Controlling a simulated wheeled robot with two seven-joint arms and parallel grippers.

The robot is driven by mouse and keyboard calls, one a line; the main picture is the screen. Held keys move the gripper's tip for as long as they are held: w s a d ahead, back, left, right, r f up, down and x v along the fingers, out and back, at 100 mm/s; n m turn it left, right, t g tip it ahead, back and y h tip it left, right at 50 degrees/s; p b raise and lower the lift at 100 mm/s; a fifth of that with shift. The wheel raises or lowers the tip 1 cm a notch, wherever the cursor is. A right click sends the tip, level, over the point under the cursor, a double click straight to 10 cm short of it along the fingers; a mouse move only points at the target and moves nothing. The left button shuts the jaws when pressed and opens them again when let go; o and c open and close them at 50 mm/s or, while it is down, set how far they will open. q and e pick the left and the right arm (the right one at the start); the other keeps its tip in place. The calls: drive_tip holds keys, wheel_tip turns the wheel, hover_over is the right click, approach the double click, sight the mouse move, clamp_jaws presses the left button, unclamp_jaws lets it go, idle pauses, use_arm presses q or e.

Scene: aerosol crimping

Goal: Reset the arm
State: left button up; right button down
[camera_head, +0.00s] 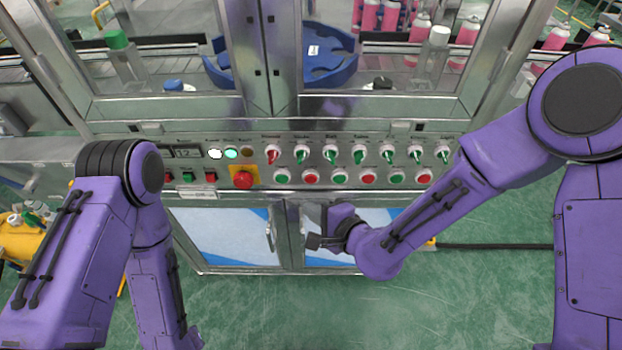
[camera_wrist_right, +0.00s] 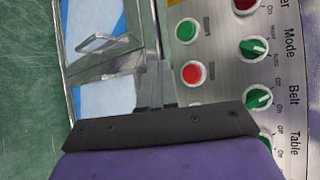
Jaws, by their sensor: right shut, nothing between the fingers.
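My right arm (camera_head: 440,215) comes in from the right and bends toward the machine's middle. Its gripper (camera_head: 316,241) is in front of the lower cabinet doors, just below the control panel (camera_head: 225,165). In the right wrist view the gripper (camera_wrist_right: 160,75) is shut and empty, with the panel to its right and a door handle (camera_wrist_right: 100,44) to its left. I cannot tell whether it touches the cabinet. My left arm (camera_head: 85,250) hangs down at the left, and its gripper is out of the picture.
The panel carries a red emergency stop (camera_head: 243,180), several knobs and a row of red and green buttons. Above it, a windowed machine holds a blue wheel (camera_head: 328,62) and pink cans (camera_head: 468,30). Green floor (camera_head: 330,310) is open below; a black cable (camera_head: 495,246) runs right.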

idle(0.5)
drive_tip(key=s+d+f+n+g+h, duration=0.1)
drive_tip(key=s+d+f+n+h, duration=0.25)
drive_tip(key=d+f, duration=0.45)
drive_tip(key=s+d+f+n+g+h, duration=0.1)
drive_tip(key=s+d+f+n+h, duration=0.3)
drive_tip(key=d, duration=0.5)
drive_tip(key=s+d+f+g+h, duration=0.2)
drive_tip(key=s+d+f, duration=0.2)
drive_tip(key=s+d, duration=0.2)
drive_tip(key=s+d+f+g+h, duration=0.2)
drive_tip(key=s+d+f, duration=0.3)
drive_tip(key=s, duration=0.5)
drive_tip(key=shift+d+g, duration=0.4)
drive_tip(key=shift+d, duration=0.4)
drive_tip(key=shift+m, duration=0.25)
